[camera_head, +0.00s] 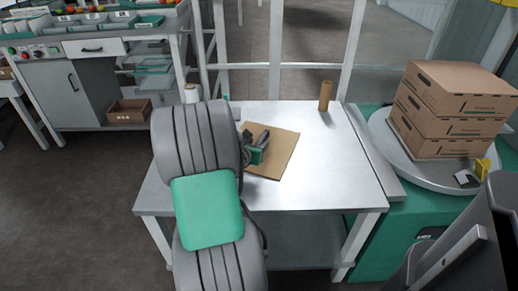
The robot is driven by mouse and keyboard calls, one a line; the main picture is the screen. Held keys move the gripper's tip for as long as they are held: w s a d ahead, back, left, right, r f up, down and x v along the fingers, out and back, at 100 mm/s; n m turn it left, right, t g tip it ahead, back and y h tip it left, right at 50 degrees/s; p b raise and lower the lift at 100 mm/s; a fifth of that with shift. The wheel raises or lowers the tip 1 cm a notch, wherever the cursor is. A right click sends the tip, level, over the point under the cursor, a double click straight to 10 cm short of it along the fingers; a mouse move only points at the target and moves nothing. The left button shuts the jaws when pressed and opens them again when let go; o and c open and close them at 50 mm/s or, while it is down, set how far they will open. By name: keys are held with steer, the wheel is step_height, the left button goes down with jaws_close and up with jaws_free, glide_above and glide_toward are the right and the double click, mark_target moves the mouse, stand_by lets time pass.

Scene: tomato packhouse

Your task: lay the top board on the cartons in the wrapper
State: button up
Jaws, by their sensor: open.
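The top board looks to be the flat brown cardboard sheet (281,151) lying on the metal table. My gripper (262,139) is open over the left part of the board, and my arm hides the board's left edge. I cannot tell whether the fingers touch it. The cartons (457,105) stand in a stack on the round grey turntable (397,154) of the wrapper (408,226) at the right. The stack's top carton shows a bare lid.
A brown cardboard tube (325,96) stands upright at the table's (335,170) back edge. A white roll (192,93) stands at its back left. The table's right part is clear. A yellow block and a small dark-and-white item (467,179) lie at the turntable's front right.

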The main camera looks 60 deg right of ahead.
mark_target(259, 142)
steer(key=x, duration=0.3)
steer(key=shift+w+d+f+b, duration=0.1)
steer(key=shift+d+f+b, duration=0.2)
steer(key=shift+b, duration=0.1)
steer(key=shift+a+r, duration=0.1)
jaws_close()
